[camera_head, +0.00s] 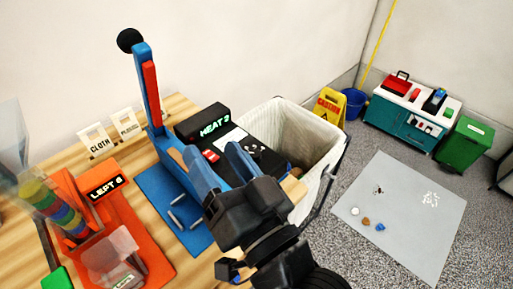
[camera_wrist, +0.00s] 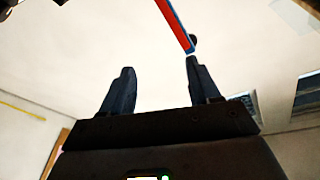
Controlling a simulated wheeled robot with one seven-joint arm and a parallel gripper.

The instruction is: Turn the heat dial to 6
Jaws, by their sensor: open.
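The heat press is a black and blue machine on a blue base (camera_head: 160,196). Its display (camera_head: 213,126) shows green text that looks like HEAT 3. A black panel (camera_head: 262,157) lies behind my fingers, with a small red part (camera_head: 210,155) near it. I cannot clearly make out the dial; my gripper may cover part of it. My gripper (camera_head: 217,163) is open and empty above the machine, its fingers apart. In the wrist view its fingers (camera_wrist: 160,68) point up toward the wall, with the end of the red and blue lever (camera_wrist: 177,24) beyond them.
The raised lever (camera_head: 150,90) stands left of the display. An orange machine (camera_head: 128,215) with a LEFT 6 display stands at the left on the wooden table (camera_head: 190,268). A white-lined basket (camera_head: 300,125) stands behind the press. A grey mat (camera_head: 410,215) lies on the floor at right.

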